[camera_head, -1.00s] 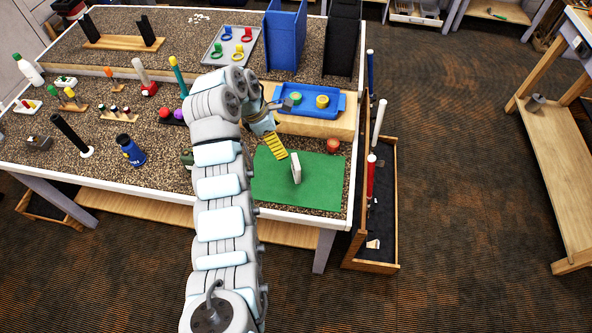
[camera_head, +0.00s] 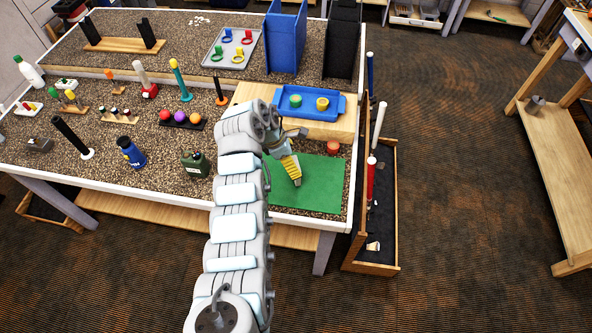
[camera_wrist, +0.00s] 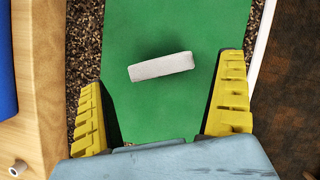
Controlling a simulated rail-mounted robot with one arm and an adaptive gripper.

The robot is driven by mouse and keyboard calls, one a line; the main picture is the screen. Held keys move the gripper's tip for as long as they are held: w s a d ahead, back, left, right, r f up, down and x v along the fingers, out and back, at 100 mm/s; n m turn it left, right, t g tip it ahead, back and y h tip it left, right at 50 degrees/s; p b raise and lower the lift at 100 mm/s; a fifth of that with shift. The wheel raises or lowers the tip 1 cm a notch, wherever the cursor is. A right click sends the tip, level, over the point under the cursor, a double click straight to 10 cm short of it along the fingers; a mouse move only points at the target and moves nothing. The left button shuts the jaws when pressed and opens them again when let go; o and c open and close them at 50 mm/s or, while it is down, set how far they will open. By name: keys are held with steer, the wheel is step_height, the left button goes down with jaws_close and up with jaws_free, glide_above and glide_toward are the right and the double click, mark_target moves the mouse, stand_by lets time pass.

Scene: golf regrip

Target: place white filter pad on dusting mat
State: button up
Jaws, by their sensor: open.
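The white filter pad (camera_wrist: 161,66) shows in the wrist view as a narrow whitish block on the green dusting mat (camera_wrist: 150,115), apparently standing on its edge. My gripper (camera_wrist: 160,74) is open, with its yellow ridged fingers on either side of the pad and clear of it. In the head view my gripper (camera_head: 294,178) is over the middle of the green mat (camera_head: 325,180) and hides most or all of the pad. Whether the fingertips are level with the pad I cannot tell.
A blue tray (camera_head: 309,115) with a green and a yellow round item sits on a wooden block behind the mat. A red round item (camera_head: 333,147) is at the mat's back right.

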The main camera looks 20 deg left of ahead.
step_height(320, 180, down, 2)
steer(key=shift+d+f, duration=0.15)
steer(key=shift+f, duration=0.05)
steer(key=shift+x, duration=1.05)
steer(key=c, duration=0.9)
steer(key=shift+r, duration=0.2)
